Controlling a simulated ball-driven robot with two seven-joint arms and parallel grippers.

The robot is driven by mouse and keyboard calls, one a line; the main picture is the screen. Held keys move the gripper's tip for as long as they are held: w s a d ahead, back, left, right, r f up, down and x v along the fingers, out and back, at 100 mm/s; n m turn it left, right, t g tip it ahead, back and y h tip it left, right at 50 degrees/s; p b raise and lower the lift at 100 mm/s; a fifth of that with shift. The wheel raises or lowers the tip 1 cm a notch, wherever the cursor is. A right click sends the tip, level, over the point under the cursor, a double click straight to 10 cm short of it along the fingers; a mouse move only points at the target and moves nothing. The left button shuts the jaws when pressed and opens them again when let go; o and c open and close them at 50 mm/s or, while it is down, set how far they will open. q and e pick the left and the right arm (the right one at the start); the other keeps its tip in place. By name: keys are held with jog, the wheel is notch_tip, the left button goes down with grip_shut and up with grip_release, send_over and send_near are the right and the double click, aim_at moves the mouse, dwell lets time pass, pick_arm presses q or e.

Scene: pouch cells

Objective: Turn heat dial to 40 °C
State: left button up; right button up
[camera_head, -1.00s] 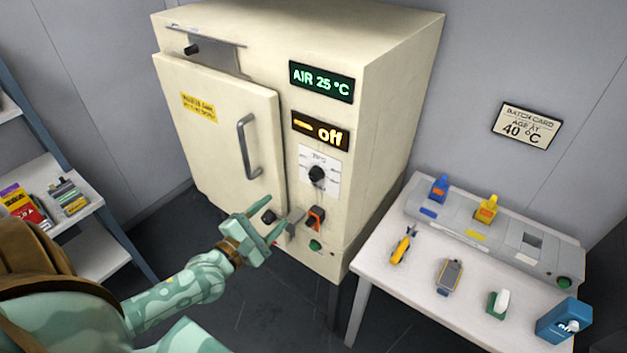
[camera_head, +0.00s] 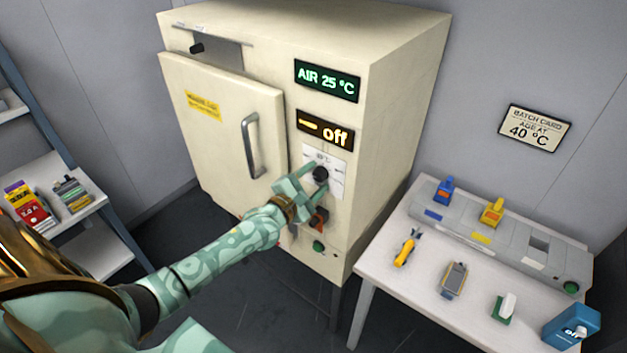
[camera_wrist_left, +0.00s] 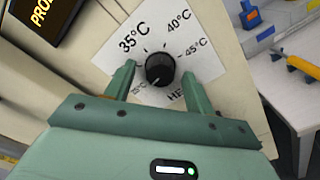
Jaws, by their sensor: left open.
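The heat dial (camera_head: 320,174) is a round black knob on a white scale plate on the front of the cream oven. In the left wrist view the dial (camera_wrist_left: 160,68) is ringed by marks for 35 °C, 40 °C and 45 °C, with a smaller label at lower left. A pale mark on the knob seems to face that lower-left label. My left gripper (camera_head: 311,182) is open at the dial, and its fingers (camera_wrist_left: 158,72) stand on either side of the knob. I cannot tell whether they touch it. My right gripper is out of view.
The oven displays read AIR 25 °C (camera_head: 327,81) and off (camera_head: 325,131). An orange-framed switch (camera_head: 319,217) and green button (camera_head: 318,246) sit below the dial. The door handle (camera_head: 251,146) is to its left. A wall card (camera_head: 534,128) reads 40 °C. A white table (camera_head: 400,290) stands right.

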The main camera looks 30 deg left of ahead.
pick_arm(q)
jog(key=c, duration=1)
